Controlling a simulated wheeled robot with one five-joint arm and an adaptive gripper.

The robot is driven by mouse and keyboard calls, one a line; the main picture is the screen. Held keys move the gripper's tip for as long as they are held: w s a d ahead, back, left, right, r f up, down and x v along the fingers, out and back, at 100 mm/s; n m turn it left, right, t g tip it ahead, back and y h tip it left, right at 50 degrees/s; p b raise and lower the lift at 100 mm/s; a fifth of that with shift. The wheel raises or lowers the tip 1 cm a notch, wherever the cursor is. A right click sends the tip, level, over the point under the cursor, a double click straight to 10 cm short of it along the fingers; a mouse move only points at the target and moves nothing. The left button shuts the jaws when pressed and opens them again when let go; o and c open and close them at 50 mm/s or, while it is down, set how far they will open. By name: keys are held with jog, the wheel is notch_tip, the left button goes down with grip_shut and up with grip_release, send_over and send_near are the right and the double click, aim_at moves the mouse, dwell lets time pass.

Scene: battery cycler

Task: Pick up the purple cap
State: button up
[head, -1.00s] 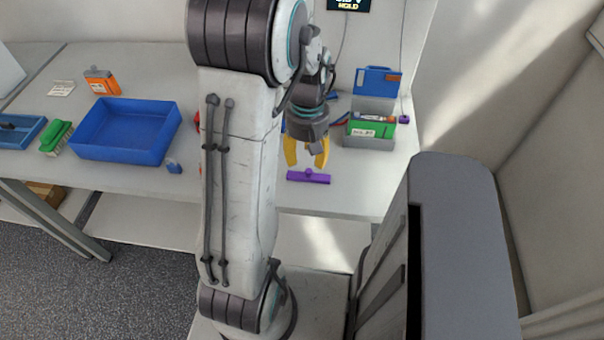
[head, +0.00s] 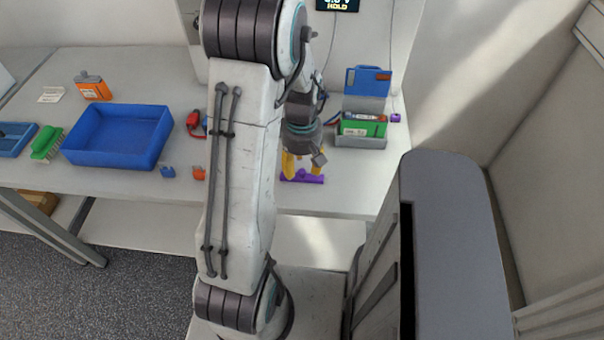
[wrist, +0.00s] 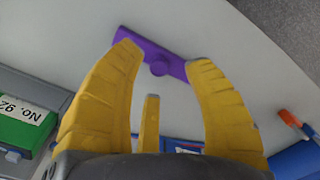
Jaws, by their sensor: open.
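The purple cap (head: 302,177) is a flat bar with a round knob in its middle. It lies on the white bench near the front edge. In the wrist view the cap (wrist: 159,60) lies just beyond my fingertips, with its knob between them. My gripper (head: 303,172) is open and empty, with its yellow fingers pointing down at the cap. The same gripper (wrist: 164,57) shows its fingers on either side of the knob. I cannot tell whether a fingertip touches the bar.
A grey holder (head: 360,142) with a green block (head: 378,129) stands behind and right of the cap. A smaller purple piece (head: 395,118) lies beside it. A blue tray (head: 115,158), orange bottle (head: 93,88) and green brush (head: 46,143) are to the left. Bench right of the cap is clear.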

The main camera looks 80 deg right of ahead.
aim_at(302, 175)
jog(key=shift+f, duration=1.45)
jog(key=shift+c, duration=0.3)
grip_shut()
